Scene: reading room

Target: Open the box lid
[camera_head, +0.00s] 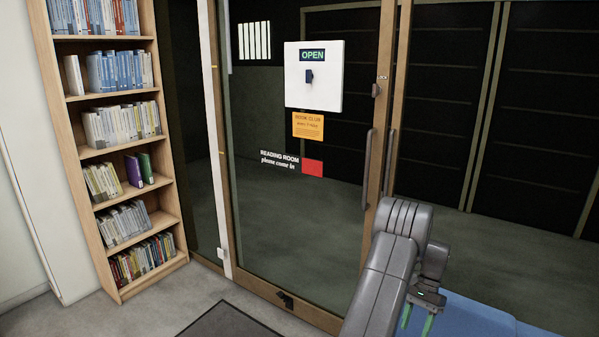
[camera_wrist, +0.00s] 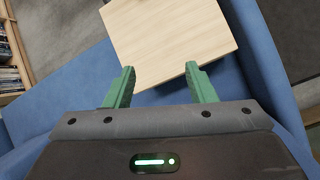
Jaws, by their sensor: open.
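In the wrist view a flat, light wooden panel (camera_wrist: 175,35) lies on or above a blue surface. I cannot tell whether it is the box lid; no hinge, handle or seam shows on it. My gripper (camera_wrist: 160,68) is open and empty, its two green fingers apart at the panel's near edge. I cannot tell whether they touch the panel. In the head view my gripper (camera_head: 417,319) points down at the lower right, over a blue surface (camera_head: 462,318). No box is clearly visible in the head view.
A bookshelf (camera_head: 163,185) stands at the left. A glass door (camera_head: 270,210) with an OPEN sign (camera_head: 313,90) and wooden frame is behind my arm. A dark mat (camera_head: 230,322) lies on the floor. Blue upholstery-like surfaces (camera_wrist: 75,95) surround the wooden panel.

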